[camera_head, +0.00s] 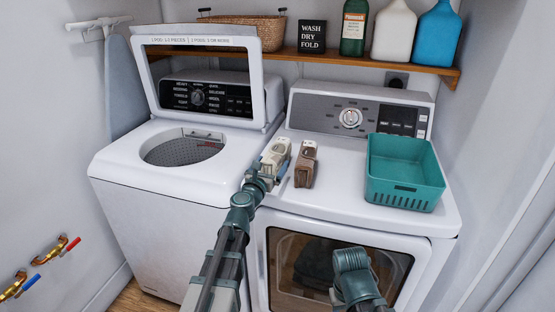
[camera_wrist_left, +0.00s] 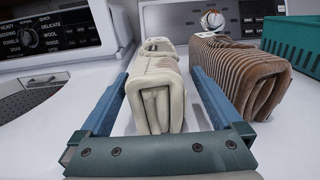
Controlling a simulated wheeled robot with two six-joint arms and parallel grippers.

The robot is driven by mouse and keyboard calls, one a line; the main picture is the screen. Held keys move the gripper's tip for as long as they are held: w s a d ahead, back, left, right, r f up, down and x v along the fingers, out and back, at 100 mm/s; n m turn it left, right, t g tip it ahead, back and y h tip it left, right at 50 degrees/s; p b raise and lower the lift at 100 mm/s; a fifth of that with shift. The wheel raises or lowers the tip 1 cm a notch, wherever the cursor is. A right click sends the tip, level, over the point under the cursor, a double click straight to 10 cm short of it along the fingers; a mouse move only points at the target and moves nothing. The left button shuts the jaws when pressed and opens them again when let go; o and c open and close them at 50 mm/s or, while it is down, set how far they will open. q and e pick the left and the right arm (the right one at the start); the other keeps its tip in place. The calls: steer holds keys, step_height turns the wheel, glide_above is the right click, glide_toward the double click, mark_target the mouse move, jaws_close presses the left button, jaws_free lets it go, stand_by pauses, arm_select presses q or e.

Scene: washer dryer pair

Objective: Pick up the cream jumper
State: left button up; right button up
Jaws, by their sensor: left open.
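The cream jumper (camera_head: 276,152) is a folded, upright bundle on top of the dryer, near its left edge. In the left wrist view the jumper (camera_wrist_left: 157,95) stands between the two blue fingers of my left gripper (camera_wrist_left: 159,78). The fingers are open, with a visible gap on each side of the jumper near the palm. In the head view my left gripper (camera_head: 270,169) is at the jumper's near end. My right arm shows at the lower middle, but its gripper fingers are not visible.
A brown ribbed folded garment (camera_head: 306,166) stands close to the right of the jumper. A teal basket (camera_head: 404,190) sits at the dryer's right. The open-lidded washer (camera_head: 125,165) is at the left. A shelf (camera_head: 335,58) with bottles runs above.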

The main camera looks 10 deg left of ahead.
mark_target(280, 151)
arm_select(q)
steer(key=w, duration=0.5)
steer(key=shift+a+f, duration=0.2)
steer(key=shift+f, duration=0.05)
steer(key=shift+w+d, duration=0.1)
steer(key=shift+w, duration=0.1)
steer(key=shift+s, duration=0.1)
jaws_close()
